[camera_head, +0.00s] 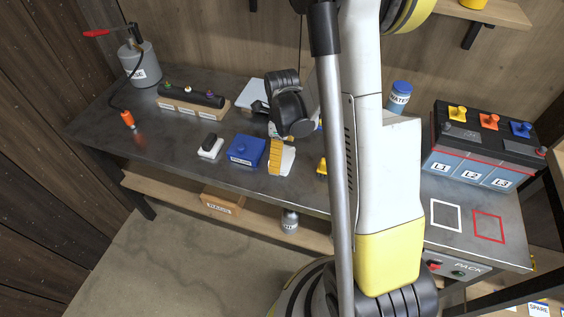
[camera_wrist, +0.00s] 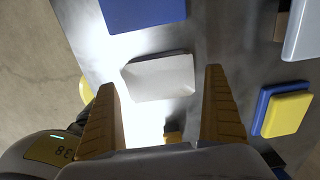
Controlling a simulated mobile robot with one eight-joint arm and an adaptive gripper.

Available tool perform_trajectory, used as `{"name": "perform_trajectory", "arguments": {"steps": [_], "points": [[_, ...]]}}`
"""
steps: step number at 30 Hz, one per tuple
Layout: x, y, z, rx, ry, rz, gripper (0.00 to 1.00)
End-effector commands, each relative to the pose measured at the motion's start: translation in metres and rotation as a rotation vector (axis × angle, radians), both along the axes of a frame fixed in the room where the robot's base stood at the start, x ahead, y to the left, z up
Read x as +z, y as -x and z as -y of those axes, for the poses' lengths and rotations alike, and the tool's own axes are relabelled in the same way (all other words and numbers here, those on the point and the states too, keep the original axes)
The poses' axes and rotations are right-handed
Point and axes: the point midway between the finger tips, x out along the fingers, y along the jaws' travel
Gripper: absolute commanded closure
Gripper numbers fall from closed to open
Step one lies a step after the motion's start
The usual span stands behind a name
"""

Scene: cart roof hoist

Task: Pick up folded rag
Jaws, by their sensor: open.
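The folded rag (camera_wrist: 158,77) is a pale grey-white, flat piece lying on the dark metal bench. In the wrist view it lies just beyond and between my gripper's (camera_wrist: 160,82) two yellow ribbed fingers, which are spread apart with nothing held. In the head view the rag (camera_head: 288,160) shows as a white patch beside a yellow finger, near the bench's front edge. Part of it is hidden there by the finger. I cannot tell the exact height gap between fingertips and rag.
A blue box (camera_head: 246,150) stands close to the left of the rag. A blue and yellow sponge-like block (camera_wrist: 286,113) lies on the rag's other side. A small white item with a black top (camera_head: 210,146) is further left. My arm hides much of the bench's middle.

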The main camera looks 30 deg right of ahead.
Motion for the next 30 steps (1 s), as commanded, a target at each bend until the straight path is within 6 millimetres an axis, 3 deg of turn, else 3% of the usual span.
{"name": "perform_trajectory", "arguments": {"steps": [1, 4, 11, 15, 16, 30], "points": [[-0.014, 0.0, 0.0, 0.0, 0.0, 0.0, 0.0], [-0.026, 0.0, 0.0, 0.0, 0.0, 0.0, 0.0], [-0.027, 0.0, 0.0, 0.001, 0.0, 0.0, 0.0], [-0.027, 0.0, 0.0, 0.001, 0.0, 0.0, 0.4], [-0.027, 0.0, 0.0, 0.001, 0.0, 0.0, 0.43], [-0.018, 0.0, 0.0, 0.001, 0.0, 0.0, 0.43]]}}
